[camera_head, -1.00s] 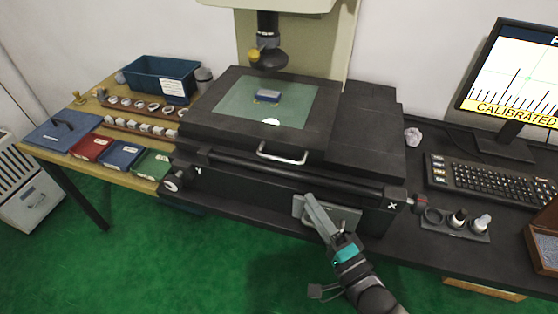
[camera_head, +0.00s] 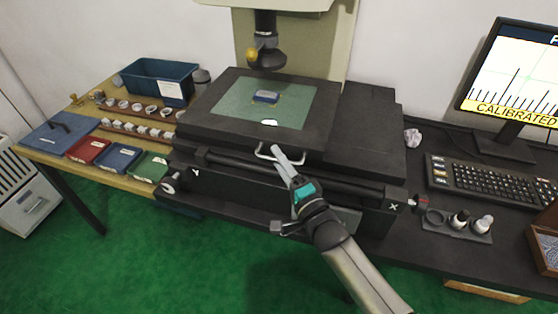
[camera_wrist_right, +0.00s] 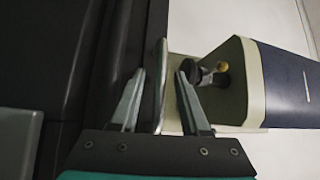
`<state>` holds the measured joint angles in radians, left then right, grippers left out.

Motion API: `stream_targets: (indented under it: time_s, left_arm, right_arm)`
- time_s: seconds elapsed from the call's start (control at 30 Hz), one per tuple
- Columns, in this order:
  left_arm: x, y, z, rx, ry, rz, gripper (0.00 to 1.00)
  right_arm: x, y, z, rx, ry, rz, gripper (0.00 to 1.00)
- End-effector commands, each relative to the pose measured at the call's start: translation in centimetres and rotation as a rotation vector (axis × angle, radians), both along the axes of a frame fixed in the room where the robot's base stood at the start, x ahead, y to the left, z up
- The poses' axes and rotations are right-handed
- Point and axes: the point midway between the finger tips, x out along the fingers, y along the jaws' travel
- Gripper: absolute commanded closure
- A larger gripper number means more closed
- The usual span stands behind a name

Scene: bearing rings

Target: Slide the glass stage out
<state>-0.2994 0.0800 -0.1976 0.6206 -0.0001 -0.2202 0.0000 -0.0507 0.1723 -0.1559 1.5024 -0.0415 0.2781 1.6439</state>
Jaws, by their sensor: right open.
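The glass stage (camera_head: 228,108) is a pale green pane set in a black stage frame (camera_head: 322,134) under the microscope head. A silver bar handle (camera_head: 264,155) is on the frame's front face. My right gripper (camera_head: 279,155) is at the right part of the handle, its jaws apart. In the right wrist view, the handle (camera_wrist_right: 160,75) runs between the two open fingers (camera_wrist_right: 157,80), with gaps on both sides. A small blue block (camera_head: 265,97) and a white piece (camera_head: 269,123) lie on the glass. My left gripper is not in view.
The microscope head (camera_head: 266,55) hangs above the stage. A wooden side table at left holds a blue bin (camera_head: 158,80), ring racks and coloured trays. A keyboard (camera_head: 490,183) and monitor stand at right. The green floor before the bench is clear.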

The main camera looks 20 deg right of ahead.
Motion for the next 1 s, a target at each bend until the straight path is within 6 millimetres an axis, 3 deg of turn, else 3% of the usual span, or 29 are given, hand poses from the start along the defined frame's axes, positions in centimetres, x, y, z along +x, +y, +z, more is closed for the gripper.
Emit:
stream_targets:
  time_s: [0.37, 0.77, 1.0]
  left_arm:
    - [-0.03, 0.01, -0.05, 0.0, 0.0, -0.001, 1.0]
    - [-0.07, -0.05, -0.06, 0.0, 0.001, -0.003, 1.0]
    - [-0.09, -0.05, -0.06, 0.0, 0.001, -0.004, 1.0]
  right_arm:
    - [0.41, 0.1, 0.06, 0.0, 0.0, 0.0, 0.54]
    - [0.39, 0.09, 0.05, -0.001, 0.0, 0.0, 0.99]
    - [0.38, 0.08, 0.05, -0.001, 0.0, 0.0, 1.0]
